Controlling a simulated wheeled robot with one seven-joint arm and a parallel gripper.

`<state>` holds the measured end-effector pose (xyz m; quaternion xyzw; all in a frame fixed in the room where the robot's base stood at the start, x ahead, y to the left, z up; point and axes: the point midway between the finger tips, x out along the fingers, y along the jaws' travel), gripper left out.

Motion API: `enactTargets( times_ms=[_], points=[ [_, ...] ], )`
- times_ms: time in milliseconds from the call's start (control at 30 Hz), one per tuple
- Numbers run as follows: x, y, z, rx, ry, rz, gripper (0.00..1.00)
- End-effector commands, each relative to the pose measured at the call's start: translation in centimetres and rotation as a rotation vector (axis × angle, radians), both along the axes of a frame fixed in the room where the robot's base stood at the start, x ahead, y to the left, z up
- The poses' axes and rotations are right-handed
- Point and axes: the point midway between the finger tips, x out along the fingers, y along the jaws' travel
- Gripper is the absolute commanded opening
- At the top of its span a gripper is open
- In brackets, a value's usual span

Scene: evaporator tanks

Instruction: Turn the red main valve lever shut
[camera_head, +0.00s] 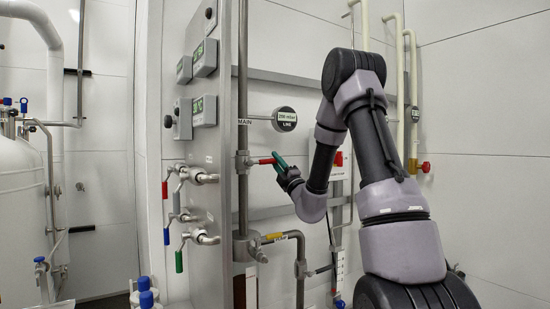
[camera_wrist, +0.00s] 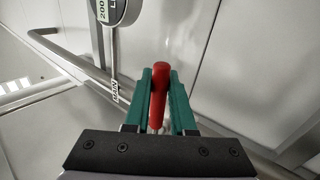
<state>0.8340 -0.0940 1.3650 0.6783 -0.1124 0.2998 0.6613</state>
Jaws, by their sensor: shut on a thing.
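The red main valve lever (camera_head: 266,161) sticks out to the right from a valve on the vertical grey pipe, below the MAIN label. It points roughly sideways, across the pipe. My gripper (camera_head: 280,163) is at the lever's outer end, with its green fingers around it. In the wrist view the red lever (camera_wrist: 159,85) stands between the two green fingers of my gripper (camera_wrist: 160,95), which are closed on it. The valve body is hidden in the wrist view.
A round LINE gauge (camera_head: 284,119) sits just above my gripper. A yellow-handled valve (camera_head: 272,237) is below. Red, blue and green levers (camera_head: 165,189) (camera_head: 176,202) (camera_head: 179,261) line the panel's left side. A red knob (camera_head: 425,167) is behind my arm on the right.

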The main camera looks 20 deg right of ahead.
Motion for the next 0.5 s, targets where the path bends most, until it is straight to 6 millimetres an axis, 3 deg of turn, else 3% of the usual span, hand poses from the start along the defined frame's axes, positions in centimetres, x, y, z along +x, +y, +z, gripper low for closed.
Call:
enactTargets(
  times_ms=[500],
  points=[
    [0.0,-0.1,-0.92,0.069,0.022,-0.002,0.0]
  ],
)
